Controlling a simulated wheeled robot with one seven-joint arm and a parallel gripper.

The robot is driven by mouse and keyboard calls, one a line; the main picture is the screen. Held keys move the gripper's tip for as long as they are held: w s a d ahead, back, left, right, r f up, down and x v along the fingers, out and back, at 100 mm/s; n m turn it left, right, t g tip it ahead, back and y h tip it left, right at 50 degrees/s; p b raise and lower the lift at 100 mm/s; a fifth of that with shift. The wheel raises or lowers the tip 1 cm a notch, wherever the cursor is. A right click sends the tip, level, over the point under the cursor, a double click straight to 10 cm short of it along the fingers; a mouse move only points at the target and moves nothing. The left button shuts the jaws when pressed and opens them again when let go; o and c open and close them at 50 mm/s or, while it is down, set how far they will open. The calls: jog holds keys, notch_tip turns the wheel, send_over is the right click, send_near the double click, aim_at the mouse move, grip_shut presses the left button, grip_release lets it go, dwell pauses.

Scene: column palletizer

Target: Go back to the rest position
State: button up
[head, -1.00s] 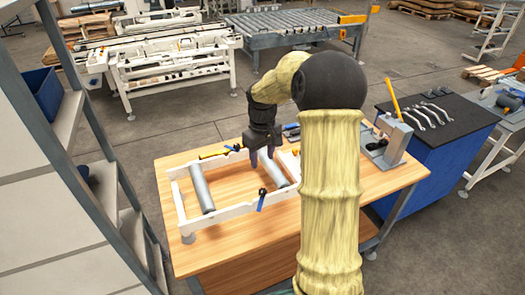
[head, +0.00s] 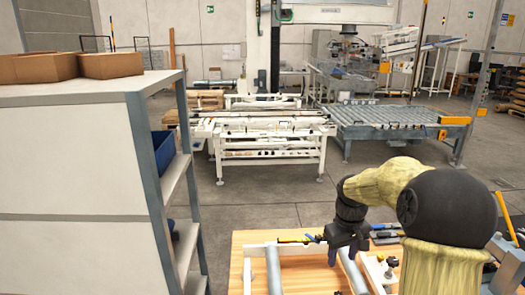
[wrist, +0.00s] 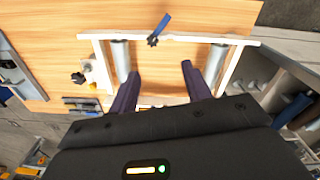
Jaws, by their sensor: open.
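My gripper (head: 348,244) is above the wooden workbench (head: 312,278), beside the right roller (head: 350,270) of a white roller frame. In the wrist view, my gripper (wrist: 160,75) has its two dark fingers spread wide with nothing between them. The white frame (wrist: 170,38) and its two grey rollers lie below the fingers. A blue-handled tool (wrist: 160,28) lies across the frame's far side in that view. The lower part of the bench is cut off in the head view.
A grey shelf rack (head: 170,170) with cardboard boxes (head: 110,64) on top stands at the left. A white conveyor (head: 265,130) and a roller table (head: 400,118) are behind the bench. Open floor lies between them. Tools lie right of the frame.

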jog(key=s+a+f+m+t, duration=0.1)
jog(key=s+a, duration=0.3)
jog(key=s, duration=0.5)
jog(key=s+a+f+m+t, duration=0.1)
jog(key=s+a+f+m, duration=0.1)
jog(key=s+a, duration=0.3)
jog(key=s+f, duration=0.1)
jog(key=s, duration=0.3)
jog(key=shift+a, duration=0.1)
